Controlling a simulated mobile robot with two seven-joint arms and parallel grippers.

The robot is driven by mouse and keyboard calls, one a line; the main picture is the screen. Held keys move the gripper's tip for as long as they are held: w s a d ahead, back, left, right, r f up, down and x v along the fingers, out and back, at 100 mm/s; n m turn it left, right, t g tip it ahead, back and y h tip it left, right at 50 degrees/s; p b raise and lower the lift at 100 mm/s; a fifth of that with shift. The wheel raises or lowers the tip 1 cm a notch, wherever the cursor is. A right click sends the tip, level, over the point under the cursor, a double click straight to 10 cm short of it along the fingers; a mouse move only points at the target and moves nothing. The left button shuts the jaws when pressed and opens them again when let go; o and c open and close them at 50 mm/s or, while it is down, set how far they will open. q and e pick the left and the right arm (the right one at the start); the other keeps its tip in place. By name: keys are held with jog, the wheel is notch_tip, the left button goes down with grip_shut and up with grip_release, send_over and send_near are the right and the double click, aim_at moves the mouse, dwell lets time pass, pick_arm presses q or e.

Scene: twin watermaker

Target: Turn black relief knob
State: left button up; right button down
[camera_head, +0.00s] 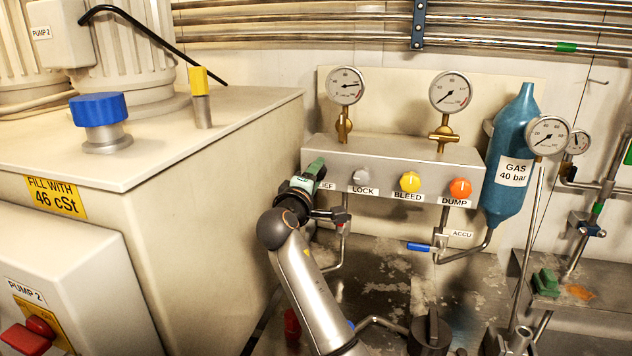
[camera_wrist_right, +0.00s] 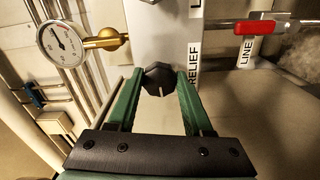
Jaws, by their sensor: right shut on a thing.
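The black relief knob (camera_wrist_right: 158,78) shows in the right wrist view on the end of the grey manifold block, beside its "RELIEF" label. A pale pointer line marks its face. My right gripper (camera_wrist_right: 159,84) has one green finger on each side of the knob and is shut on it. In the head view my right gripper (camera_head: 316,170) is at the left end of the manifold block (camera_head: 400,152), and it hides the knob and part of the "RELIEF" label. My left gripper is not in view.
Grey lock knob (camera_head: 361,177), yellow bleed knob (camera_head: 410,182) and orange dump knob (camera_head: 460,188) sit to the right on the same block. Gauges (camera_head: 346,86) stand above it. A red-handled line valve (camera_wrist_right: 252,27) is near the block. The cream tank (camera_head: 200,180) stands close on the left.

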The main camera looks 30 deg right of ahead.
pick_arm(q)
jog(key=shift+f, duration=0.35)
pick_arm(e)
jog(key=shift+f+m, duration=0.1)
jog(key=shift+m, duration=0.5)
jog(key=shift+c, duration=1.5)
grip_release()
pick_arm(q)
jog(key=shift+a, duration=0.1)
